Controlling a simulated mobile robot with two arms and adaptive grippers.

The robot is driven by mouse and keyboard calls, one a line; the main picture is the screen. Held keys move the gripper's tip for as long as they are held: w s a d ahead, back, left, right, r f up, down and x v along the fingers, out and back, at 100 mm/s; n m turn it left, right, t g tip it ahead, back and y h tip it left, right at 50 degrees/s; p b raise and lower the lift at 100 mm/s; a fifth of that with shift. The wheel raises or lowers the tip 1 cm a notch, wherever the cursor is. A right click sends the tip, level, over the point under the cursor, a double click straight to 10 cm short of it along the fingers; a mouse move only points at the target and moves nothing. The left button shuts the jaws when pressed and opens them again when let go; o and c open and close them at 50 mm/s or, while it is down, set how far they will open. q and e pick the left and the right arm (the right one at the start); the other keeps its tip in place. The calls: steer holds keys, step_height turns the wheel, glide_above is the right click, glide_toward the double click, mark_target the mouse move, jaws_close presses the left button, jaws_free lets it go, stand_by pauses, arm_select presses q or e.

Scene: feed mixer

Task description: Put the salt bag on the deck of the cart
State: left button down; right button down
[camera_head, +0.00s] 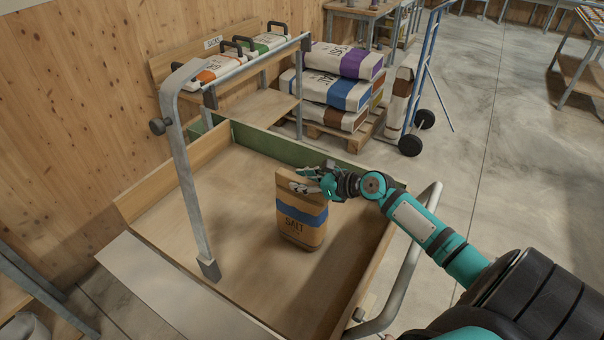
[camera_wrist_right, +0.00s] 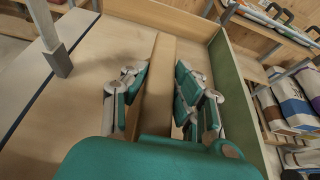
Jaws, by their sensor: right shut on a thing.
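The salt bag (camera_head: 302,215) is a brown paper bag with a blue band and the word SALT. It stands upright at the cart's deck (camera_head: 216,194), inside the low walls; I cannot tell for sure whether its bottom touches the deck. My right gripper (camera_head: 316,181) is shut on the top of the bag from the right. In the right wrist view the bag's narrow top (camera_wrist_right: 158,85) runs between the fingers of my right gripper (camera_wrist_right: 160,95). My left gripper shows in neither view.
A grey metal post (camera_head: 187,165) rises at the cart's left side, and a bent rail (camera_head: 408,262) is at its right. A green wall (camera_head: 290,152) closes the far side. Beyond are a pallet of stacked sacks (camera_head: 340,92), a hand truck (camera_head: 421,85) and a rack (camera_head: 257,104). The deck around the bag is clear.

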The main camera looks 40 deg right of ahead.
steer(key=shift+w+r, duration=0.15)
steer(key=c, duration=1.4)
jaws_free()
steer(key=shift+f, duration=0.25)
steer(key=o, duration=0.4)
steer(key=shift+s, duration=0.2)
steer(key=shift+r, duration=0.1)
steer(key=shift+b+v, duration=0.55)
steer(key=shift+v, duration=5.45)
steer(key=shift+a, duration=0.1)
